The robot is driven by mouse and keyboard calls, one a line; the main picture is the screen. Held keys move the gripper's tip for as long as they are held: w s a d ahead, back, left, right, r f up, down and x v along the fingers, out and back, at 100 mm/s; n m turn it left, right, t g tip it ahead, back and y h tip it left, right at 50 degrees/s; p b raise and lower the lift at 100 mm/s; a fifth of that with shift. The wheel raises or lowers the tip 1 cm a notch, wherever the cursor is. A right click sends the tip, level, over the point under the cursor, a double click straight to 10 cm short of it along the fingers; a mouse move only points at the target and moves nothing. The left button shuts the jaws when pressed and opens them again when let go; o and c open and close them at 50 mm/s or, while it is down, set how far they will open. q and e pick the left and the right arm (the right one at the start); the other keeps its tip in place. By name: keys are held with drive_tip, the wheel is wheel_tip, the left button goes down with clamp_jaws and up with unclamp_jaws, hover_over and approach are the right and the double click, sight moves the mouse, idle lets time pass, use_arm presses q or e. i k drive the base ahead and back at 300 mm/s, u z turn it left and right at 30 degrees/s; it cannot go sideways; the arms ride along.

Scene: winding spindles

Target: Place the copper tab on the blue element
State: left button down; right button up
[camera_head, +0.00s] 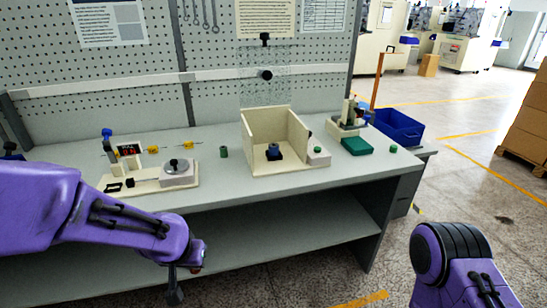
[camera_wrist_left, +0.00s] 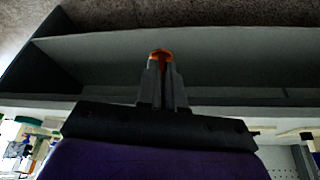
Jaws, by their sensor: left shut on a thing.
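My left gripper (camera_head: 175,290) hangs in front of the workbench, below the tabletop edge. In the left wrist view its fingers (camera_wrist_left: 162,75) are shut on a small orange-copper tab (camera_wrist_left: 161,55), which shows at the fingertips. The bench's lower shelf lies behind it in that view. A small blue element on a dark base (camera_head: 273,151) stands inside the open cream box (camera_head: 290,169) on the bench, well up and to the right of my left gripper. My right arm shows at the lower right, but its gripper is out of view.
On the bench (camera_head: 215,185), a cream fixture with a grey disc (camera_head: 178,176) stands left, and a small green cylinder (camera_head: 224,152) stands beside the box. A device with a green block (camera_head: 357,146) and a blue bin (camera_head: 398,128) are right. The bench front is clear.

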sight(274, 145)
drive_tip(key=z, duration=1.15)
drive_tip(key=i, duration=0.5)
drive_tip(key=u, duration=0.3)
